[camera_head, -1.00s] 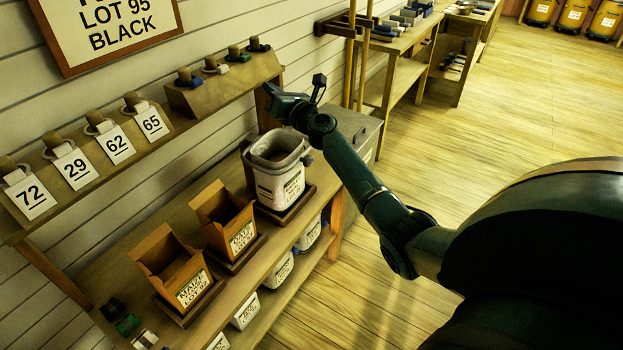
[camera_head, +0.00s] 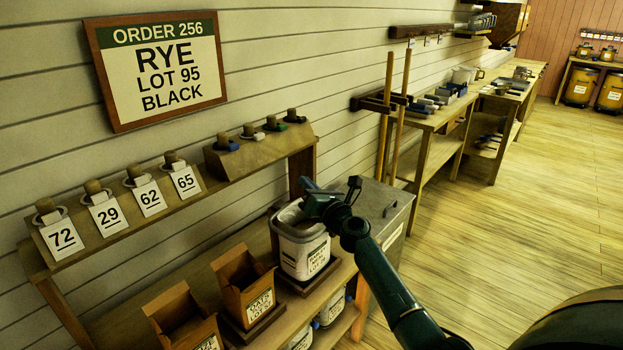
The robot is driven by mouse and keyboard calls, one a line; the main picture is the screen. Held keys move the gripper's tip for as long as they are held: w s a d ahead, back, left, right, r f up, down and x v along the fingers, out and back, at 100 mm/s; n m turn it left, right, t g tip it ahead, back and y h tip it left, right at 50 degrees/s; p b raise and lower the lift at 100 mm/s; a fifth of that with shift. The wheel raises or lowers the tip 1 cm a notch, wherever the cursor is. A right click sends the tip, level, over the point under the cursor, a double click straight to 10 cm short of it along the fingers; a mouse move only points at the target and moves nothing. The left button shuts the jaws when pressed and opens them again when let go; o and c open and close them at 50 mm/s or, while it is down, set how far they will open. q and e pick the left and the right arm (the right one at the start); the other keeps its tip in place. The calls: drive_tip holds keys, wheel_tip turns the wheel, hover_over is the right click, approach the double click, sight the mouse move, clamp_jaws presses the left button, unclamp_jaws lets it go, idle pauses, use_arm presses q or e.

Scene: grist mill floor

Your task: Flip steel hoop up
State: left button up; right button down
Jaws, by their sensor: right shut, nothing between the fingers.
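A pale grey bucket (camera_head: 301,258) with a white printed label stands on a dark base board on the bench. I cannot clearly make out a steel hoop on it; the bucket's far right rim is hidden behind my gripper. My right gripper (camera_head: 312,203) is shut and empty. It overlaps the bucket's upper right rim in the camera_head view, and I cannot tell whether it touches. My left gripper is not in view.
A shelf with numbered tags (camera_head: 150,198) runs along the wall. The floor to the right is clear.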

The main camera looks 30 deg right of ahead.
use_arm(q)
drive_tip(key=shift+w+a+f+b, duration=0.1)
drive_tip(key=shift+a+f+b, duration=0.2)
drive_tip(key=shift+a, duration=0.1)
use_arm(e)
drive_tip(key=s+f, duration=0.3)
drive_tip(key=s, duration=0.3)
drive_tip(key=shift+a, duration=0.15)
